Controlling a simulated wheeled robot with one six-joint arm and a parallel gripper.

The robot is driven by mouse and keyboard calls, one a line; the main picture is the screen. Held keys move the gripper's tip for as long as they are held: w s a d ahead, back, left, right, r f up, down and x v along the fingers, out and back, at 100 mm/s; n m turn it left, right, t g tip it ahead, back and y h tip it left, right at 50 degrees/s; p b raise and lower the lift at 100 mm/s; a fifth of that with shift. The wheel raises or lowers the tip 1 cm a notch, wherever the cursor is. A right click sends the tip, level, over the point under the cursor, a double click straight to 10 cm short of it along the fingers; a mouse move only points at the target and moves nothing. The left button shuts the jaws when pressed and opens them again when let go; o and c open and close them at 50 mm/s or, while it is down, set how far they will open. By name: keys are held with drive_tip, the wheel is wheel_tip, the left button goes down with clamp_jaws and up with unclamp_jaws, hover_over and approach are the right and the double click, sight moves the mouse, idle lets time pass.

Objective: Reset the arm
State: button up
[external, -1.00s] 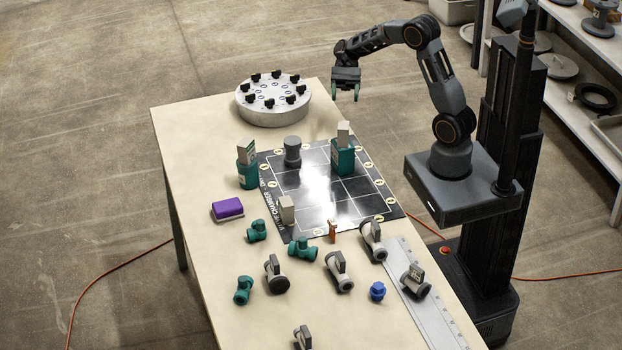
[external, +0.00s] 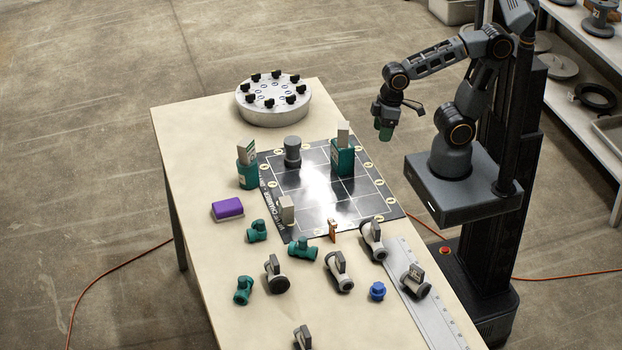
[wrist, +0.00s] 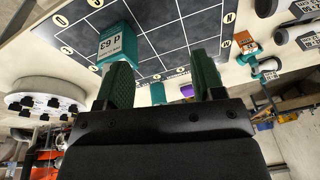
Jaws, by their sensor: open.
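My gripper (external: 385,130) hangs in the air beyond the right edge of the table, near my column, with its fingers pointing down. In the wrist view my gripper (wrist: 165,85) shows two green fingers standing apart with nothing between them. My arm is folded back with its elbow raised. The nearest table object is a green block with a light top (external: 342,155) on the gridded mat (external: 308,215); it also shows in the wrist view as a labelled green block (wrist: 117,45), clear of the fingers.
A round metal disc with black knobs (external: 273,103) stands at the table's far end. Several green and grey pipe fittings, a blue cap (external: 377,291) and a purple block (external: 228,208) lie on the near half. Shelves (external: 590,60) stand behind my column.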

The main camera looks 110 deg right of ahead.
drive_tip(key=shift+s+a+r+n+t+h, duration=0.1)
drive_tip(key=shift+s+a+n+t+h, duration=0.15)
drive_tip(key=shift+a+n+t, duration=0.65)
drive_tip(key=shift+d+g, duration=0.25)
drive_tip(key=shift+g, duration=0.05)
drive_tip(key=shift+r+p, duration=0.35)
drive_tip(key=shift+r, duration=0.1)
